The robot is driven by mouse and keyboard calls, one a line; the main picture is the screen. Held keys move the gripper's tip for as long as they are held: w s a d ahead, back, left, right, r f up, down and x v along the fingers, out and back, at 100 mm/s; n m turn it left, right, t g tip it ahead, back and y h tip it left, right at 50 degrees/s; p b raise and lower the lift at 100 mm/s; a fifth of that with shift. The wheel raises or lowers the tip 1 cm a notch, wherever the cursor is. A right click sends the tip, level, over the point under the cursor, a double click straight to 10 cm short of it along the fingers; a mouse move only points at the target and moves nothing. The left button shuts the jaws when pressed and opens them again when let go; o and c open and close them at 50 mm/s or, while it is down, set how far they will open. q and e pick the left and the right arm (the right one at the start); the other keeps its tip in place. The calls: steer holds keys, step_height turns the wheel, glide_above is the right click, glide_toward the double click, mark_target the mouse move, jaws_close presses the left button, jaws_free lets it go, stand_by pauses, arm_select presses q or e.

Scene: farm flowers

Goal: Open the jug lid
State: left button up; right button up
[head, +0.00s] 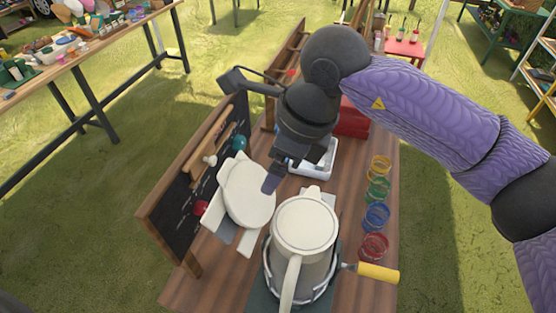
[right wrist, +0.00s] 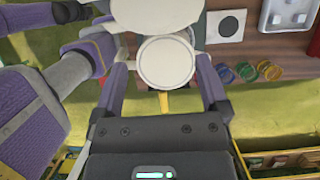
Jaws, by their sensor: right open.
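The cream jug (head: 304,255) stands upright on the wooden table, its handle toward the bottom of the head view. Its round lid (head: 305,223) lies flat on top and looks closed. In the right wrist view the lid (right wrist: 167,62) shows as a pale disc between the ends of my fingers. My right gripper (head: 271,182) is open and empty; its fingers (right wrist: 164,75) show either side of the lid without clear contact. In the head view it points down, up and left of the lid. My left gripper cannot be made out; purple arm parts, apparently mine, show at left in the wrist view.
A broad cream object (head: 248,195) is left of the jug, before a blackboard (head: 180,212). A yellow handle (head: 377,272) sticks out beside the jug. A white tray (head: 325,160) and red box (head: 352,121) are behind.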

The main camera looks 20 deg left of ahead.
steer(key=v, duration=0.9)
steer(key=shift+r+b, duration=0.2)
steer(key=shift+b, duration=0.1)
